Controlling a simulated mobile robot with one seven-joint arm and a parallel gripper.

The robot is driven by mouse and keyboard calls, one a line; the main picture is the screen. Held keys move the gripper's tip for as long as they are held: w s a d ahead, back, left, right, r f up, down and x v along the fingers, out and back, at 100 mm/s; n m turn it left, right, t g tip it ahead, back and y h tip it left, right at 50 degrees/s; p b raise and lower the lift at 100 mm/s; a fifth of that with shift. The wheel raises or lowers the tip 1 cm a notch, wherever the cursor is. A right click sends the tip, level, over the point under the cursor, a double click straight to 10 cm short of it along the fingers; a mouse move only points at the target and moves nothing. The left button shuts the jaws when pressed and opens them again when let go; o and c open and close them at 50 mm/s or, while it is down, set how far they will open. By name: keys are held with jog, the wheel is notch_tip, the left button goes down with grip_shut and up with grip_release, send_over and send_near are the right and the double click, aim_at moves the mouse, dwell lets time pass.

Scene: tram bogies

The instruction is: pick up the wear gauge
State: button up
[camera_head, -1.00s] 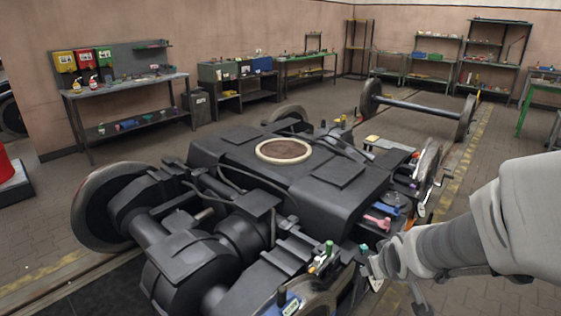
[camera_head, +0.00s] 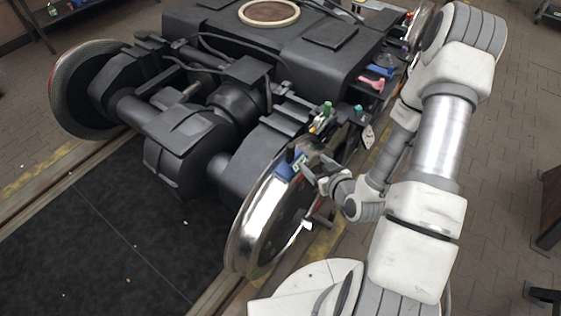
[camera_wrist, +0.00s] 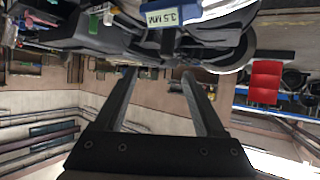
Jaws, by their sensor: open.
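A blue gauge (camera_head: 288,166) with a pale label sits on the top of the near wheel's shiny rim. I take it to be the wear gauge. In the wrist view the blue gauge (camera_wrist: 188,10) is at the top edge, partly cut off, and its label seems to read 3.5 MM. My gripper (camera_head: 311,167) is just right of the gauge in the head view. In the wrist view my gripper (camera_wrist: 159,74) has its two fingers apart with nothing between them. The gauge lies beyond the fingertips. I cannot tell whether they touch it.
The near wheel (camera_head: 262,228) stands on the rail beside my arm. Green-topped (camera_head: 327,108) and teal-topped (camera_head: 358,111) items, a hanging tag (camera_head: 368,136) and a pink item (camera_head: 371,83) are on the bogie frame behind.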

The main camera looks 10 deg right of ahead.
jog(key=a+f+t, duration=0.1)
jog(key=a, duration=0.1)
jog(key=b, duration=0.7)
send_near(288, 143)
jog(key=f, duration=0.2)
jog(key=w+b, duration=0.1)
jog(key=b, duration=0.3)
jog(key=w+f+b, duration=0.1)
jog(key=b, duration=0.3)
jog(key=shift+m, duration=0.4)
jog(key=x, duration=0.3)
jog(key=b+x, duration=0.1)
jog(key=x, duration=0.5)
jog(key=shift+w+r, duration=0.2)
jog(key=shift+w, duration=0.2)
grip_shut()
